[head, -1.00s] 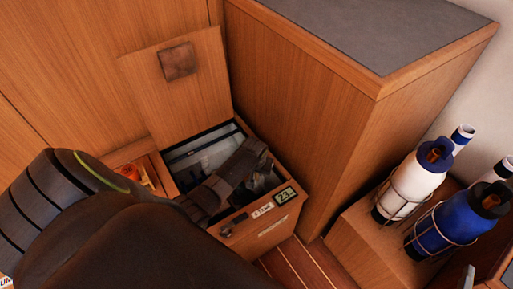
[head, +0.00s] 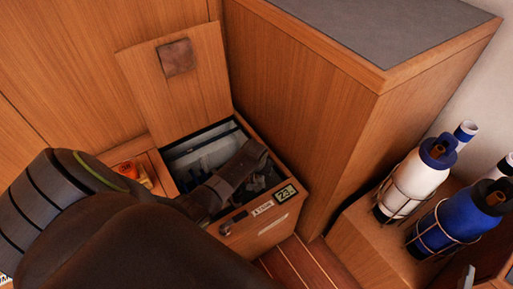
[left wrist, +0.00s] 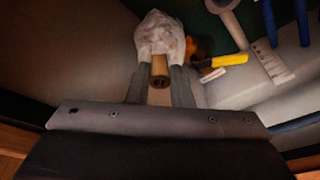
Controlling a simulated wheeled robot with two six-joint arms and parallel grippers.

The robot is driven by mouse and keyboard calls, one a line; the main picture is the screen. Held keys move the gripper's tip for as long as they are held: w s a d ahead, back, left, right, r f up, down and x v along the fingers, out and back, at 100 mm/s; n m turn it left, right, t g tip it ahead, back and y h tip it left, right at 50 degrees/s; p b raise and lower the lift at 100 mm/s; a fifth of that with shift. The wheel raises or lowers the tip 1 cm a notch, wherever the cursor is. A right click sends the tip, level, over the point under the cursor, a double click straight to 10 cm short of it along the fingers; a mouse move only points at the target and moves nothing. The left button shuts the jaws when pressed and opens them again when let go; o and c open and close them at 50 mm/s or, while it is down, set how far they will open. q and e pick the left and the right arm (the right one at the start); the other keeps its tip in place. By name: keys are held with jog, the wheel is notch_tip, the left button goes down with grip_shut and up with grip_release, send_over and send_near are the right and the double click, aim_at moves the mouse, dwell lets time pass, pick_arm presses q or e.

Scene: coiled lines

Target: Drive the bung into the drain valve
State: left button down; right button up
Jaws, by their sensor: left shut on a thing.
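My left gripper (head: 248,160) reaches down into an open wooden locker box (head: 262,226), and my arm hides part of the opening. I cannot make out the drain valve for certain. My right gripper is not seen.
The wrist view shows a yellow-handled thing (left wrist: 228,61), an orange thing (left wrist: 196,46), a pale tube (left wrist: 234,24) and blue hoses (left wrist: 302,20). The box's lid (head: 180,85) stands open against the panel. A tall cabinet (head: 300,110) and racked bottles (head: 425,170) are to the right.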

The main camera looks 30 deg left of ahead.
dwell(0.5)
pick_arm(q)
jog(key=shift+r+p, duration=0.35)
jog(key=shift+p, duration=0.35)
jog(key=shift+p, duration=0.6)
dwell(0.5)
jog(key=shift+f+b, duration=0.3)
jog(key=shift+f, duration=0.15)
dwell(0.4)
jog(key=c, duration=1.2)
grip_release()
jog(key=shift+o, duration=0.2)
